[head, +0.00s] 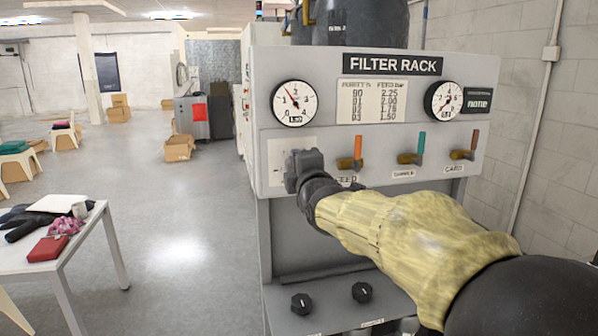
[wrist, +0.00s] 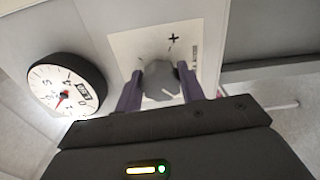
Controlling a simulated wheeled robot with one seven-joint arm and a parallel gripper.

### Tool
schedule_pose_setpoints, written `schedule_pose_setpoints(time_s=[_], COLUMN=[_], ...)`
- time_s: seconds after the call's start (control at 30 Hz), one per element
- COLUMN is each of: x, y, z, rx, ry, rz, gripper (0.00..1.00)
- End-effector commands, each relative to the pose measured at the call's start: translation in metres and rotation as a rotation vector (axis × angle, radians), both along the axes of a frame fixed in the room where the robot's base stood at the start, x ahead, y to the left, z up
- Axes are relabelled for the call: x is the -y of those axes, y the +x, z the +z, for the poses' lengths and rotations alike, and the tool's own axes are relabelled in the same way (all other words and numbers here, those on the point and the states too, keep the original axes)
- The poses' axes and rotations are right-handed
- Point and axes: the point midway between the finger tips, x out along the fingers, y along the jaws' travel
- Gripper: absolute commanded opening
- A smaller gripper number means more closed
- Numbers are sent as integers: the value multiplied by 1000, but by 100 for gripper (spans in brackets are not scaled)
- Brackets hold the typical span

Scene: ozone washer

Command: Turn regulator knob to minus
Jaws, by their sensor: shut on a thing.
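The regulator knob (wrist: 161,81) is a grey knob with a pale pointer line, on a white plate (wrist: 126,45) marked with a plus sign, in the wrist view. My gripper (wrist: 160,88) has a finger on each side of the knob and is shut on it. In the head view my gripper (head: 304,170) is against the left of the filter rack panel, over the white plate (head: 291,144), and hides the knob. I cannot see a minus mark. The left dial gauge (head: 295,103) above it reads 1.50 on its small display; the same dial appears in the wrist view (wrist: 62,85).
The filter rack (head: 375,130) has three coloured levers, including an orange one (head: 357,147), right of my gripper. A second gauge (head: 443,100) is at the right. Two black knobs (head: 302,303) sit on the lower shelf. A table (head: 85,232) with cloths stands left; open floor lies between.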

Motion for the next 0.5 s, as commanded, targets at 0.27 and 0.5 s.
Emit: schedule_pose_setpoints(time_s=[0.27,0.5], x=[-1,-1], y=[0,0], z=[-2,-2], rx=[12,12], ry=[-57,-60], rz=[1,2], gripper=[16,16])
